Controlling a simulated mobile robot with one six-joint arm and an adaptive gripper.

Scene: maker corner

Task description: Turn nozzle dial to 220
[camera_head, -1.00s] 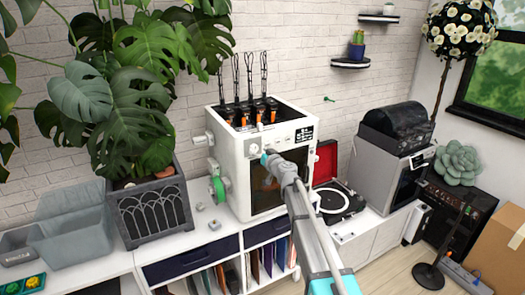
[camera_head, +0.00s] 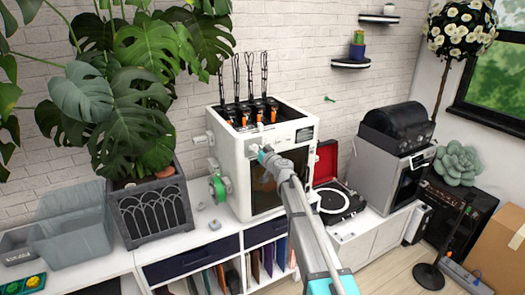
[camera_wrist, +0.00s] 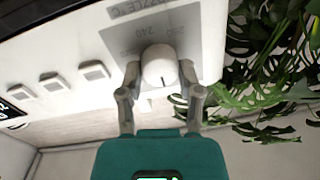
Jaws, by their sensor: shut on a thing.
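The nozzle dial (camera_wrist: 159,66) is a round white knob on a grey panel marked "NOZZLE °C" in the wrist view. A short dark mark shows on its side facing my gripper. The number 240 is readable beside it; other numbers are partly hidden or unclear. My gripper (camera_wrist: 160,77) is shut on the dial, one finger on each side. In the head view, my gripper (camera_head: 262,151) is at the upper front of the white 3D printer (camera_head: 234,155), and the dial is too small to make out clearly there.
Several square buttons (camera_wrist: 54,82) and a lit display (camera_wrist: 14,106) sit on the printer front. A large potted plant (camera_head: 155,205) stands left of the printer. An open red-lidded record player (camera_head: 340,203) stands to its right.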

